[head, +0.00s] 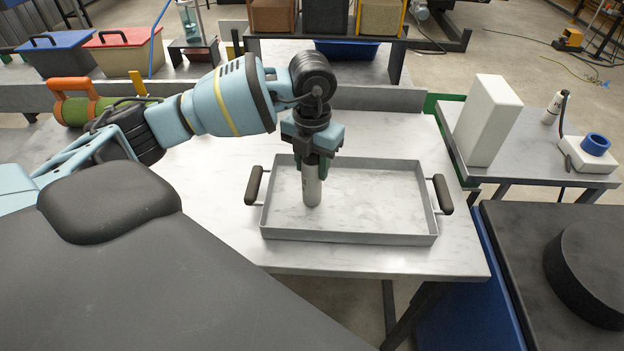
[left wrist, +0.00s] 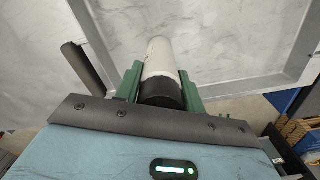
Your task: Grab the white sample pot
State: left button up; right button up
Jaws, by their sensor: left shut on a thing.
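The white sample pot (head: 312,190) is a slim pale cylinder, upright over the left part of the metal tray (head: 350,238). My left gripper (head: 315,163) points down and is shut on the pot's upper part. In the left wrist view the pot (left wrist: 159,55), with a dark end, lies between the green fingers of the gripper (left wrist: 160,84). I cannot tell whether the pot's lower end touches the tray floor. My right gripper is not in view.
The tray has low walls and two dark handles; its right part is empty. A white block (head: 487,120) and a white device with a blue ring (head: 595,145) are on the right side table. Red (head: 122,50) and blue bins (head: 57,52) stand at the back left.

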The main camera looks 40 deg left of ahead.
pick_arm(q)
jog(key=c, duration=0.4)
jog(key=shift+r, duration=0.1)
jog(key=shift+r, duration=0.8)
jog(key=shift+s+d+r, duration=0.1)
jog(key=shift+s+r, duration=0.1)
jog(key=shift+r, duration=0.3)
jog(key=shift+s+r, duration=0.15)
jog(key=shift+r, duration=0.3)
jog(key=s+d, duration=0.1)
jog(key=s, duration=0.4)
jog(key=s+d+r, duration=0.1)
jog(key=s, duration=0.4)
jog(key=s+d, duration=0.1)
jog(key=s, duration=0.3)
jog(key=shift+s+d+r, duration=0.2)
jog(key=shift+s+d, duration=0.2)
